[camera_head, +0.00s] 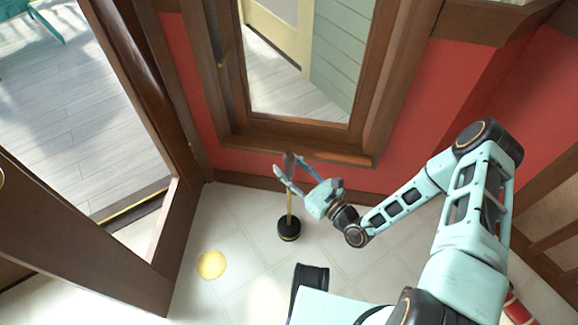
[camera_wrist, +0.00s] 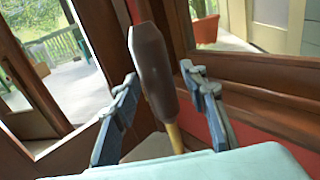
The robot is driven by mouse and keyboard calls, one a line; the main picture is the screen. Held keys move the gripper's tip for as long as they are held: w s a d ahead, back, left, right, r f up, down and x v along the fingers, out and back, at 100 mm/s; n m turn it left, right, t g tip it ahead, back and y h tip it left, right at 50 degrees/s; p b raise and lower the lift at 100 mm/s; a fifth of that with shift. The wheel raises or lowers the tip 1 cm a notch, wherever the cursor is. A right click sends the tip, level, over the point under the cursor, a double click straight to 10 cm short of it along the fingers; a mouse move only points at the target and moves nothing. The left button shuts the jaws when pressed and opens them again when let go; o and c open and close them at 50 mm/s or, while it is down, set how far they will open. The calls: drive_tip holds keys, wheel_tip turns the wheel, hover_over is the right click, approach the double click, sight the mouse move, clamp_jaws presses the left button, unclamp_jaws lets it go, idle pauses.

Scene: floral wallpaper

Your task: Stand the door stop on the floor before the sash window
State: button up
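The door stop has a round black base (camera_head: 289,230), a thin brass-coloured stem (camera_head: 290,207) and a dark brown handle (camera_head: 289,160). It stands upright on the pale tiled floor before the sash window (camera_head: 305,70), a little out from the red wall. My gripper (camera_head: 307,176) is beside the upper part of the door stop. In the wrist view, the brown handle (camera_wrist: 152,75) rises between the two spread fingers of my gripper (camera_wrist: 158,76), with a visible gap on each side. The base is hidden in that view.
An open doorway (camera_head: 85,110) with dark wooden framing is at left. A red and white object (camera_head: 516,306) is at the lower right. Floor around the base is clear.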

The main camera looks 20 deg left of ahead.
drive_tip(key=p+v, duration=0.2)
drive_tip(key=v, duration=0.5)
drive_tip(key=shift+d+r, duration=0.1)
drive_tip(key=shift+d, duration=0.05)
drive_tip(key=shift+s, duration=0.15)
